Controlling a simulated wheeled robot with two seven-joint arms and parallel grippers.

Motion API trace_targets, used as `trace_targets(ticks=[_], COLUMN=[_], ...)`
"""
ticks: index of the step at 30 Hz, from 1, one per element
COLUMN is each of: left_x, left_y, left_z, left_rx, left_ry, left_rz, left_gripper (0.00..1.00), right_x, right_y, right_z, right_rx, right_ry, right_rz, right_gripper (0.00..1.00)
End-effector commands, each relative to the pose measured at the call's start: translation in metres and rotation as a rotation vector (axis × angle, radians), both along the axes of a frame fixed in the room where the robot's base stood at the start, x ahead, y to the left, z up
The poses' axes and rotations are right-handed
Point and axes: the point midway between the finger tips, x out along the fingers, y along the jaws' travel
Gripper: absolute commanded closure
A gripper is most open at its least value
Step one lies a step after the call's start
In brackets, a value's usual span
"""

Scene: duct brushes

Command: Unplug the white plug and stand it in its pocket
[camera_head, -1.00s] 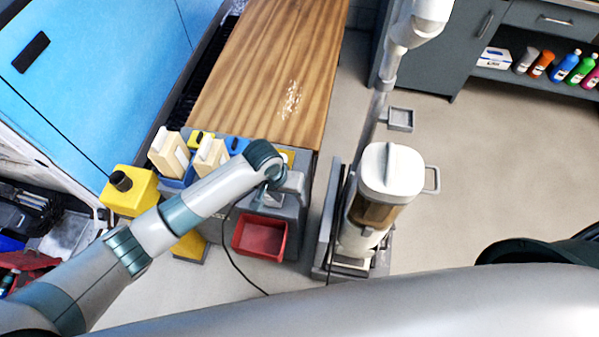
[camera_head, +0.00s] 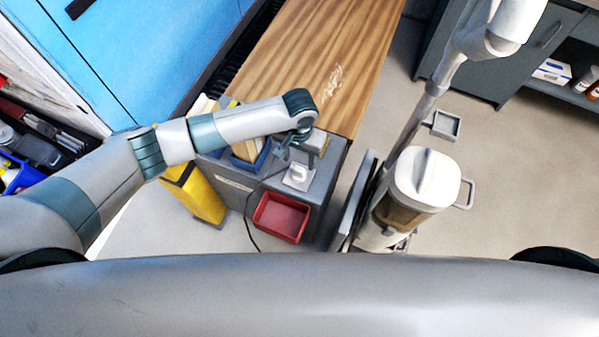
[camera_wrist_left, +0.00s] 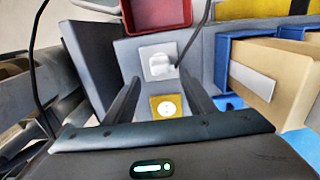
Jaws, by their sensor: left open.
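The white plug (camera_wrist_left: 159,66) sits on a square white plate (camera_wrist_left: 147,49) on top of a grey cabinet. A dark cord rises from the plug. The plug and plate also show in the head view (camera_head: 298,174), just below my left gripper (camera_head: 290,152). In the left wrist view my left gripper (camera_wrist_left: 165,95) is open and empty, with the plug ahead, just beyond and between its fingertips. A yellow square with a white disc (camera_wrist_left: 167,108) lies nearer, between the fingers; I cannot tell whether it is the pocket. My right gripper is out of view.
A red bin (camera_head: 281,217) hangs at the cabinet's front. A blue holder (camera_wrist_left: 226,68) with a tan box (camera_wrist_left: 268,80) stands beside the plate. A canister vacuum (camera_head: 417,185) stands at right. A wooden top (camera_head: 310,60) lies behind.

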Motion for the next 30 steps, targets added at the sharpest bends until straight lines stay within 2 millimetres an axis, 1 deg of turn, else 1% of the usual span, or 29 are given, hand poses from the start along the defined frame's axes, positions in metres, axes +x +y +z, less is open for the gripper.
trace_targets(ticks=[1, 5, 16, 17, 18, 24, 30], left_x=[0.0, 0.0, 0.0, 0.0, -0.001, 0.0, 0.0], left_y=[0.0, 0.0, 0.0, 0.0, 0.0, 0.0, 0.0], left_z=[-0.005, -0.015, -0.052, -0.054, -0.056, -0.076, -0.085], left_rx=[0.0, 0.0, 0.0, 0.0, 0.0, -0.001, 0.0], left_ry=[0.0, -0.001, -0.001, 0.0, 0.002, 0.001, 0.0], left_rz=[0.0, -0.001, 0.0, 0.0, 0.001, 0.002, 0.0], left_gripper=[0.5, 0.5, 0.5, 0.5, 0.5, 0.5, 0.5], right_x=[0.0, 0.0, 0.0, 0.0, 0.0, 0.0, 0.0], right_y=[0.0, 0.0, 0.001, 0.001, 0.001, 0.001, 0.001], right_z=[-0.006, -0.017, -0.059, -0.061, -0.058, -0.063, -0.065], right_rx=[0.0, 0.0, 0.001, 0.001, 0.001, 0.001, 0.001], right_ry=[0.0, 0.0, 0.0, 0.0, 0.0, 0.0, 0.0], right_rz=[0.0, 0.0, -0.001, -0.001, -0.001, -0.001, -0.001], right_gripper=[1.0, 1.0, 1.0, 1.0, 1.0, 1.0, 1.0])
